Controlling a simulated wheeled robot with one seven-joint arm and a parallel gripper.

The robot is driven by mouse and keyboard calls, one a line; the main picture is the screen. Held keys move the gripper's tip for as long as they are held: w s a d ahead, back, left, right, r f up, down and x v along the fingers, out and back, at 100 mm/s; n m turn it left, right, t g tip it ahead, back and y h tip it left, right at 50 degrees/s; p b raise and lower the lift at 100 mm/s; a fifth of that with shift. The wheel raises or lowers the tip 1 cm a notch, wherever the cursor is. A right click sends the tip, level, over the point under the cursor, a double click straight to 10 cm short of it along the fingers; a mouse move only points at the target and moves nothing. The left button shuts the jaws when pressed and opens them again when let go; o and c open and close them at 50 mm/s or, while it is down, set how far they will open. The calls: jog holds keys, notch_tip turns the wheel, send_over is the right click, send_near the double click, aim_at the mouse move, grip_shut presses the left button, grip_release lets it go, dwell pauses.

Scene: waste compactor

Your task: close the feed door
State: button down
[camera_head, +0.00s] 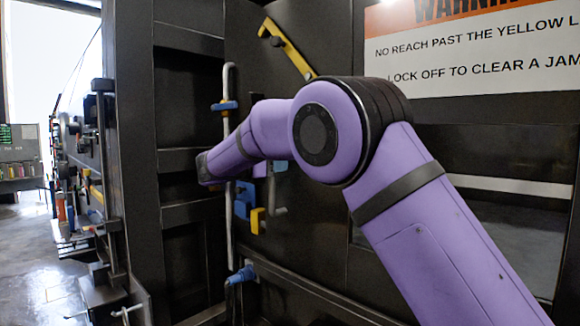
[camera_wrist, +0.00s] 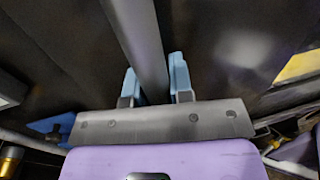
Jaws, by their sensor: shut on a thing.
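My gripper (camera_wrist: 154,75) has its two blue fingers on either side of a grey bar (camera_wrist: 135,28) in the wrist view and is shut on it. In the head view my purple arm reaches across the dark machine front and hides most of the gripper.
A yellow bar (camera_head: 289,47) slants across the dark panel above my arm. A white and orange warning sign (camera_head: 470,45) is at the upper right. A blue-handled fitting (camera_head: 241,275) sits low on the rod. Open floor (camera_head: 35,250) and other equipment show at the left.

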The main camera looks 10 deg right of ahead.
jog(key=shift+w+a+r, duration=0.1)
jog(key=shift+w+a, duration=0.65)
jog(key=shift+w, duration=0.15)
jog(key=c, duration=1)
grip_release()
jog(key=shift+w+a, duration=0.1)
jog(key=shift+w, duration=0.05)
jog(key=v, duration=1)
jog(key=shift+a, duration=0.3)
